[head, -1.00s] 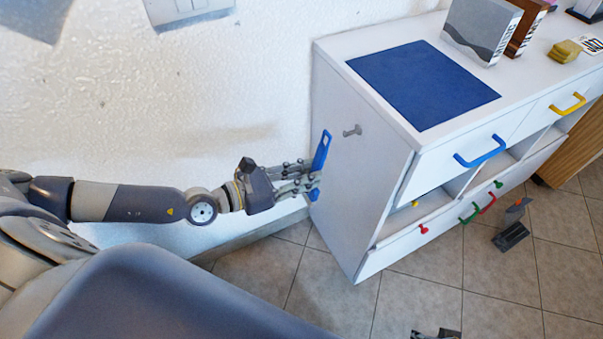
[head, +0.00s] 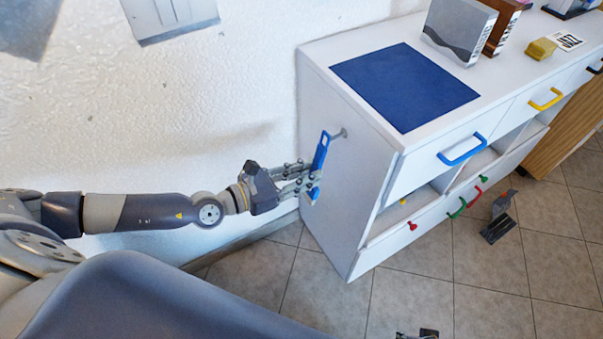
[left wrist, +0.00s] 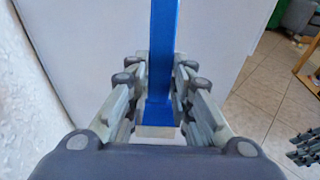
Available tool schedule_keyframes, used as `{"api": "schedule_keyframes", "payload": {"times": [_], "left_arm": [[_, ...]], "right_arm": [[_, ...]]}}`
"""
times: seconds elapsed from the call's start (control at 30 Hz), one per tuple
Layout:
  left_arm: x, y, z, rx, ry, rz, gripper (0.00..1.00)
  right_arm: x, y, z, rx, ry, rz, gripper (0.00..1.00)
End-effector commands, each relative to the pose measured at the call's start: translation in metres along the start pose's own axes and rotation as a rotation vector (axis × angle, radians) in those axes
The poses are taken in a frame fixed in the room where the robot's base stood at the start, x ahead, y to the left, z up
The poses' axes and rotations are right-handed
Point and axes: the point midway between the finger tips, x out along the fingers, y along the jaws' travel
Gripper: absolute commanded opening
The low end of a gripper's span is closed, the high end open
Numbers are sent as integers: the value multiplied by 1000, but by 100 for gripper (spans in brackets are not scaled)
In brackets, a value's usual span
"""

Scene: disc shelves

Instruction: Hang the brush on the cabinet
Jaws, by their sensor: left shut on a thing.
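The blue brush (head: 321,153) is held roughly upright by my left gripper (head: 309,182), beside the left side panel of the white cabinet (head: 345,215). In the left wrist view the brush (left wrist: 162,65) runs up from between the fingers (left wrist: 160,95), with a pale block at its lower end. A grey peg (head: 340,134) sticks out of the side panel. The top of the brush is close to the peg; I cannot tell whether they touch. Fingers that look like my right gripper's (left wrist: 305,146) show at the right edge of the left wrist view, jaw state unclear.
A blue mat (head: 405,86), a grey box (head: 458,30) and a yellow block (head: 541,48) are on the cabinet top. Drawers with coloured handles face right. A dark grey object (head: 498,222) is over the tiled floor. The wall is close behind my left arm.

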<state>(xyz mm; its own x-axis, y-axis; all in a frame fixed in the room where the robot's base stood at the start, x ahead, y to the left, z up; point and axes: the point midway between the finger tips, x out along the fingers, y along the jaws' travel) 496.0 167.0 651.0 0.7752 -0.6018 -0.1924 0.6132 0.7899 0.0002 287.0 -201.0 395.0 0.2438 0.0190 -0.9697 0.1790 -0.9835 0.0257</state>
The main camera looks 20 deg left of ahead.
Motion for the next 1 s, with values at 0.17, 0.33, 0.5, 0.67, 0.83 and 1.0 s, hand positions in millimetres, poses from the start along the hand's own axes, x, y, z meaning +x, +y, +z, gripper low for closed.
{"api": "schedule_keyframes", "payload": {"times": [0.17,0.33,0.5,0.67,0.83,1.0], "left_arm": [[7,0,3,0,-2,-1,0],[13,0,3,1,-2,0,0],[19,0,4,0,-2,-1,0],[26,-1,2,-1,-2,-2,0],[33,0,-1,0,-1,0,0],[36,0,-3,0,-1,0,0]], "right_arm": [[9,-1,9,-2,-14,-2,40],[18,-1,14,-2,-19,-2,40],[26,-1,15,-2,-17,-2,40],[38,-1,21,-3,-23,-2,40],[32,-3,21,-2,-33,-4,40],[18,-3,6,-2,-7,-4,40]]}}
